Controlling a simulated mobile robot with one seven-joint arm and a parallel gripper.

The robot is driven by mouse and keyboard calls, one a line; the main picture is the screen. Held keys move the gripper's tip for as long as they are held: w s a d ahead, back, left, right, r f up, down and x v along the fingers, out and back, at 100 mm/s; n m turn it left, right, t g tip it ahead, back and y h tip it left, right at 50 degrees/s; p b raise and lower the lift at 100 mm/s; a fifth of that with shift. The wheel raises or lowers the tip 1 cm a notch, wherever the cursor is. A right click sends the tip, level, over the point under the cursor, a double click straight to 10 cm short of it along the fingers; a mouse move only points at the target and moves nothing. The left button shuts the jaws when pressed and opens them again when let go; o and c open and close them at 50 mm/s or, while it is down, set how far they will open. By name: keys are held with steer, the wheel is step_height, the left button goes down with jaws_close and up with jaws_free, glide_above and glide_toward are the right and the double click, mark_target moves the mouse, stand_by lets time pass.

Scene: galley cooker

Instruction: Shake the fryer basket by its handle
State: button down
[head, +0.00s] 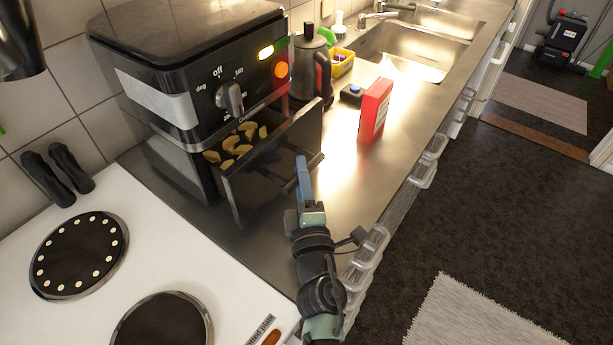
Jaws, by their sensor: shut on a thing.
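The air fryer (190,60) stands on the steel counter at the upper left, with a dial and lit lamps on its front. Its fryer basket (268,165) is pulled out like a drawer toward the right. Several pale wedges of food (237,142) lie inside it. The basket's dark handle (316,161) sticks out from its front panel. My gripper (303,168) reaches up from below and is shut on the handle. The fingertips are partly hidden against the dark handle.
A red box (375,110) stands on the counter right of the basket. A dark kettle (311,65), a yellow tub (342,62) and the sink (415,50) are behind. A white hob (150,270) with dark plates is at front left. Carpeted floor lies to the right.

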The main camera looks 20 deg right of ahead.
steer(key=shift+s, duration=0.1)
steer(key=c, duration=0.7)
jaws_free()
steer(key=s, duration=0.3)
steer(key=s+a+f+b, duration=0.1)
steer(key=s, duration=0.3)
steer(key=s+b, duration=0.1)
steer(key=s, duration=0.3)
steer(key=shift+a+f, duration=0.15)
steer(key=shift+f, duration=0.25)
steer(key=shift+s+a, duration=0.15)
steer(key=shift+s, duration=0.75)
